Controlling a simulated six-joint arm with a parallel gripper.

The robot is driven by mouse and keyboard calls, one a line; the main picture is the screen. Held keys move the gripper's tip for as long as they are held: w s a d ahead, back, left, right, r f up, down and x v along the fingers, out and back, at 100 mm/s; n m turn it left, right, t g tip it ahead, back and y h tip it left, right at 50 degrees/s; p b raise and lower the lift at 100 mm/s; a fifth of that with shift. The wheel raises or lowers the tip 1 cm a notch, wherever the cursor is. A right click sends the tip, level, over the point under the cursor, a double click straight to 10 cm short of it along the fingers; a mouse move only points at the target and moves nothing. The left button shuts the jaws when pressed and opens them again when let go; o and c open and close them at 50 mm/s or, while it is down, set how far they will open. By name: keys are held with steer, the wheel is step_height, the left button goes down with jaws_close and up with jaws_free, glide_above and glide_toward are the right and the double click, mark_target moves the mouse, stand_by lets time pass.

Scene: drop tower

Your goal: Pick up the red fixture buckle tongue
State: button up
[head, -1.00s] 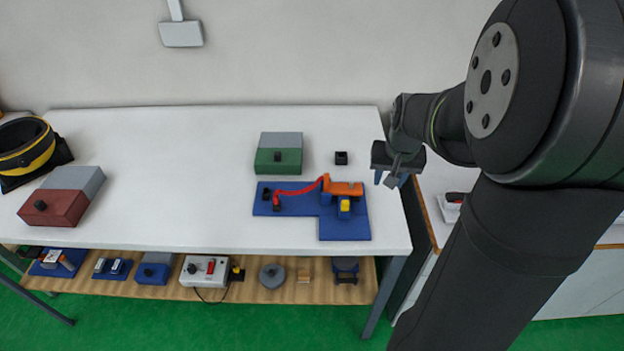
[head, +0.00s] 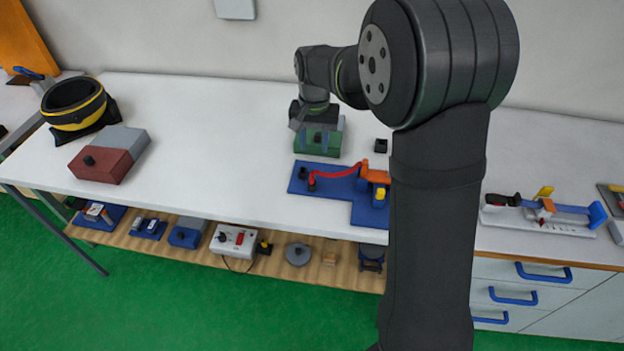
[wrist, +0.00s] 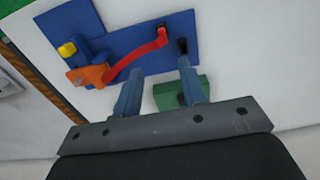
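A red strap (head: 338,171) lies on a blue fixture board (head: 369,212), running from an orange block (head: 376,175) to a red end piece (head: 312,181) at the board's left. This end piece, which looks like the tongue, also shows in the wrist view (wrist: 162,34) beside a black peg. A yellow part (head: 380,193) sits by the orange block. My gripper (head: 313,138) hangs over the green-and-grey box, behind the board. In the wrist view, its two blue fingers (wrist: 160,70) are apart with nothing between them.
The green-and-grey box (head: 318,150) is partly hidden by my gripper. A small black holder (head: 381,146) stands to its right. A red-and-grey box (head: 100,165) and a black-and-yellow ring (head: 74,106) are at the left. The table between them is clear.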

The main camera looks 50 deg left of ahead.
glide_above(312, 175)
steer(key=f, duration=0.7)
steer(key=shift+w+d, duration=0.15)
steer(key=shift+d, duration=0.1)
steer(key=shift+s+a+f, duration=0.1)
steer(key=shift+f, duration=1.3)
steer(key=shift+s+a+f, duration=0.1)
steer(key=shift+f, duration=1.25)
steer(key=shift+c, duration=0.2)
jaws_close()
